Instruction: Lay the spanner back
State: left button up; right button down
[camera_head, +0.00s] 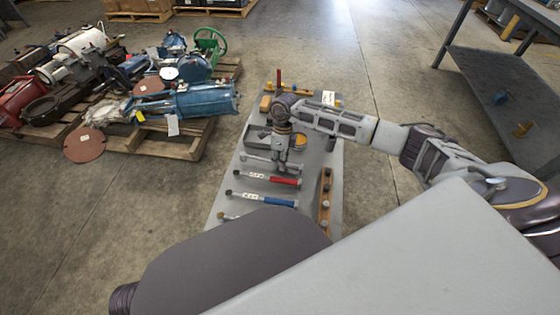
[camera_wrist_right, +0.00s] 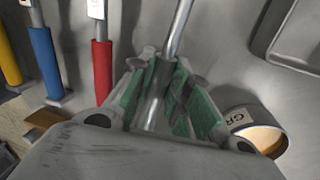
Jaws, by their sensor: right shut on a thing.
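The spanner (camera_wrist_right: 179,28) is a plain silver metal bar in the right wrist view, running up between my right gripper's green-padded fingers (camera_wrist_right: 160,85). The fingers are shut on it. In the head view my right gripper (camera_head: 283,164) points down over the grey table (camera_head: 221,189), and part of the spanner (camera_head: 256,157) shows to its left, just beyond the red-handled tool. Whether the spanner touches the tabletop is unclear. My left gripper is not in view.
A red-handled tool (camera_head: 284,181) and a blue-handled tool (camera_head: 279,202) lie nearer me. A round tin (camera_wrist_right: 262,132) and a grey tray (camera_wrist_right: 288,38) are close to the gripper. A wooden strip (camera_head: 325,197) holds several small pieces at the right edge. A loaded pallet (camera_head: 180,147) stands left.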

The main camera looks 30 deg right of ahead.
jog(key=shift+f, duration=0.2)
dwell(0.5)
jog(key=c, duration=1.3)
grip_release()
jog(key=shift+o, duration=0.2)
notch_tip(320, 180, up, 12)
jog(key=w+d, duration=0.1)
jog(key=shift+w+d, duration=0.35)
jog(key=shift+d, duration=0.05)
